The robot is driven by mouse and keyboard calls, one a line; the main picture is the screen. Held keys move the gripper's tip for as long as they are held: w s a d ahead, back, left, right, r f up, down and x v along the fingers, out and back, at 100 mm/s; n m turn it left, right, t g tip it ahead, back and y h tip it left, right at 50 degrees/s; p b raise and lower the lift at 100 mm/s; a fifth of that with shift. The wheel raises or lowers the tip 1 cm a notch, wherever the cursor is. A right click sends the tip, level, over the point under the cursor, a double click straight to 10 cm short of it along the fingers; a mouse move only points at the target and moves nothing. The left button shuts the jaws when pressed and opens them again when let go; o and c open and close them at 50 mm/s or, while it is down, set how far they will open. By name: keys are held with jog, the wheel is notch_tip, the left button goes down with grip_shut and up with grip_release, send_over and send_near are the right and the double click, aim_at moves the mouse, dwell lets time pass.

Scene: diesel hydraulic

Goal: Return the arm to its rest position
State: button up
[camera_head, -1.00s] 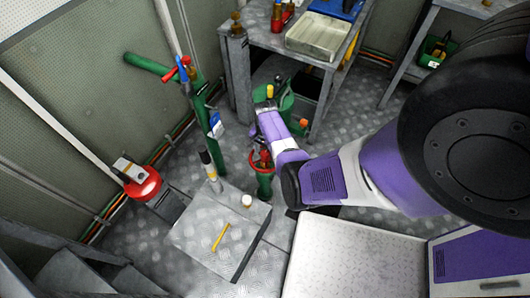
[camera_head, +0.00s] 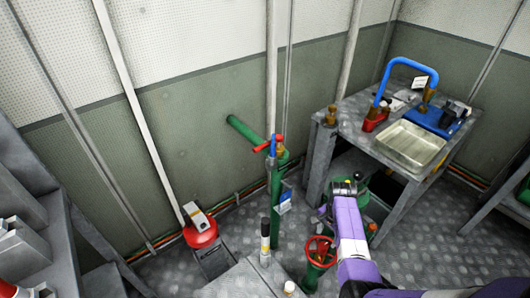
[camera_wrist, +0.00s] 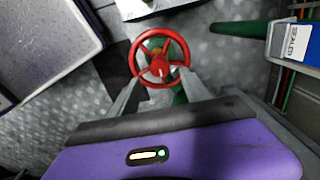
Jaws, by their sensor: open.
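My arm (camera_head: 352,240) is purple and white and reaches up from the bottom right of the head view, over the floor in front of the workbench. Its wrist end shows there, but the fingertips are hard to make out. In the wrist view my gripper (camera_wrist: 160,88) is open, with its two grey fingers apart and nothing held. A red handwheel (camera_wrist: 137,59) on a green valve shows beyond and between the fingers. The same red handwheel (camera_head: 320,251) stands just left of my arm in the head view. I cannot tell the exact gap between fingers and wheel.
A metal workbench (camera_head: 364,141) with a tray (camera_head: 411,146) and a blue-handled tool stands behind the arm. A green pipe (camera_head: 276,200) with red and blue levers stands left of it. A red round canister (camera_head: 201,232) sits by the wall. Grey metal steps or shelving fill the left.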

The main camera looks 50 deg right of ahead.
jog(key=w+d+r+n+t+h, duration=0.2)
jog(key=w+d+r+h, duration=0.2)
jog(key=d, duration=0.3)
notch_tip(320, 180, up, 7)
jog(key=w+n+t+h, duration=0.2)
jog(key=n+t+h, duration=0.2)
jog(key=n, duration=0.1)
jog(key=s+a+r+n+t+y+p, duration=0.1)
jog(key=s+a+r+n+t, duration=0.2)
jog(key=a+r, duration=0.5)
jog(key=a+r+n+t+y, duration=0.1)
jog(key=a+r+n+t, duration=0.3)
jog(key=a, duration=0.8)
jog(key=s+a+r+n+t+y+p, duration=0.1)
jog(key=s+a+r+n+t, duration=0.2)
jog(key=a+r, duration=0.5)
jog(key=s+a+r+n+y, duration=0.2)
jog(key=s+a+r, duration=0.1)
jog(key=s+a, duration=0.2)
jog(key=s+a+r+n+g+y, duration=0.1)
jog(key=s+a+r+y, duration=0.1)
jog(key=s+a, duration=0.4)
jog(key=a+y, duration=0.1)
jog(key=a, duration=0.2)
jog(key=shift+a+r+n+p, duration=0.3)
jog(key=shift+a+r+n, duration=0.05)
jog(key=shift+r+n, duration=0.05)
